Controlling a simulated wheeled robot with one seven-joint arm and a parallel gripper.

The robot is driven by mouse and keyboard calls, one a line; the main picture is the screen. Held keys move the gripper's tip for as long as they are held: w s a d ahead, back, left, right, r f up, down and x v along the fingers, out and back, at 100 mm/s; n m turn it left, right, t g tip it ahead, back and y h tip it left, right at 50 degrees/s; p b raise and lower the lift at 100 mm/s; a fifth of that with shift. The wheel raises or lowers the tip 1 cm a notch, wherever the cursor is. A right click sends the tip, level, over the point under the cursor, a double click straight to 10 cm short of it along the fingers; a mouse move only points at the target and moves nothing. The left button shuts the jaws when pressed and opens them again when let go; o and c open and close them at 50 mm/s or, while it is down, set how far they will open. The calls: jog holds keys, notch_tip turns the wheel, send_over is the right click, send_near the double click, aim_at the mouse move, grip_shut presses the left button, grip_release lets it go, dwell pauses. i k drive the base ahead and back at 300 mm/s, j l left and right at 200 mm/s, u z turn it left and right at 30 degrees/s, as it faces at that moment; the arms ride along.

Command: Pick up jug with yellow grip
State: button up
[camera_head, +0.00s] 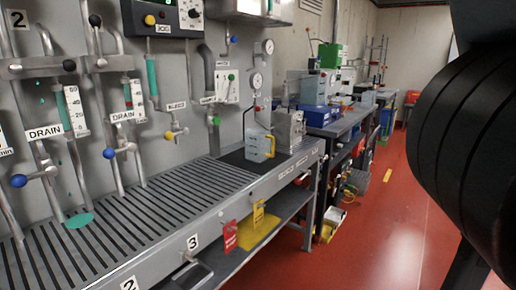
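A pale translucent jug (256,146) with a yellow grip on its right side stands upright on a dark mat at the far end of the slatted metal bench. A thin dark line shows around its upper part. My gripper is not in view. A large black rounded part of my own arm fills the right edge, well apart from the jug.
The slatted bench (140,222) runs along a wall of pipes, valves and gauges. A grey metal block (289,130) stands just behind the jug, to its right. The red floor (385,235) at right is mostly clear.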

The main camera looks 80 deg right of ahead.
aim_at(257, 141)
jog(key=l+z, duration=0.1)
jog(key=z, duration=1.75)
jog(key=i+l+z, duration=0.1)
jog(key=i+l, duration=0.15)
jog(key=l, duration=0.15)
jog(key=i+l, duration=0.3)
jog(key=l+z, duration=0.05)
